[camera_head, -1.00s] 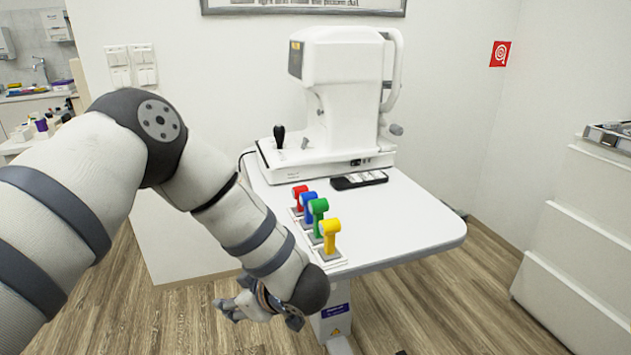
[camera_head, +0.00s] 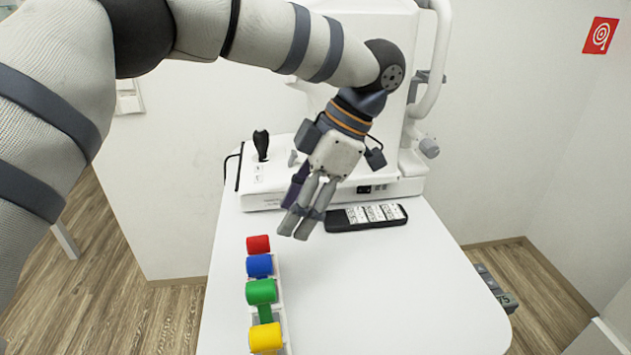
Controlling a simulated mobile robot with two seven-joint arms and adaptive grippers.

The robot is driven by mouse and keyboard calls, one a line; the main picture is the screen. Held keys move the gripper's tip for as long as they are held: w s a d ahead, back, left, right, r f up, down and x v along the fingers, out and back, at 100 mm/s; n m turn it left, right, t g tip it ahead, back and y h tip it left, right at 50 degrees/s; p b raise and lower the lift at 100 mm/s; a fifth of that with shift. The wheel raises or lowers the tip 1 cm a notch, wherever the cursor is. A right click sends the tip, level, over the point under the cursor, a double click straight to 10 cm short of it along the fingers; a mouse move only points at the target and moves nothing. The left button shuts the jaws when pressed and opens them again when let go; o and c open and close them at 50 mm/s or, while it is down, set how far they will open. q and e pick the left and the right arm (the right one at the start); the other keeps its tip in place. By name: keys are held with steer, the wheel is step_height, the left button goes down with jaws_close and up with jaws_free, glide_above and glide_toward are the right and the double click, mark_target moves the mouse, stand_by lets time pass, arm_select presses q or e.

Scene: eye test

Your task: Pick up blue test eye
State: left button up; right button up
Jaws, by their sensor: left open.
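The blue test eye (camera_head: 259,265) sits in a white holder row on the left side of the white table (camera_head: 380,290). It stands between the red test eye (camera_head: 258,244) behind it and the green test eye (camera_head: 261,291) in front. The yellow test eye (camera_head: 265,338) is nearest. My left gripper (camera_head: 300,222) is open with nothing between its fingers, pointing down above the table. In the picture its fingertips are above and to the right of the blue test eye, apart from it. The lower part of the blue test eye is mostly hidden. My right gripper is not in view.
A white eye-testing machine (camera_head: 290,185) with a black joystick (camera_head: 261,144) stands at the back of the table, partly hidden by my left arm. A black remote-like case (camera_head: 366,217) lies before it. The table's front right is clear.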

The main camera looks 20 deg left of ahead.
mark_target(265, 257)
arm_select(q)
steer(key=x, duration=0.4)
steer(key=s+x, duration=0.1)
steer(key=x, duration=0.3)
steer(key=shift+s+a, duration=0.1)
steer(key=shift+s, duration=0.15)
steer(key=shift+s+a+f, duration=0.1)
steer(key=shift+a+f, duration=0.2)
steer(key=shift+f, duration=0.35)
steer(key=c, duration=0.8)
steer(key=shift+c, duration=0.2)
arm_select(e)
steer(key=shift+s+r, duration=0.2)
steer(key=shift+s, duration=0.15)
arm_select(q)
steer(key=shift+r+p, duration=0.7)
steer(key=shift+r, duration=1.35)
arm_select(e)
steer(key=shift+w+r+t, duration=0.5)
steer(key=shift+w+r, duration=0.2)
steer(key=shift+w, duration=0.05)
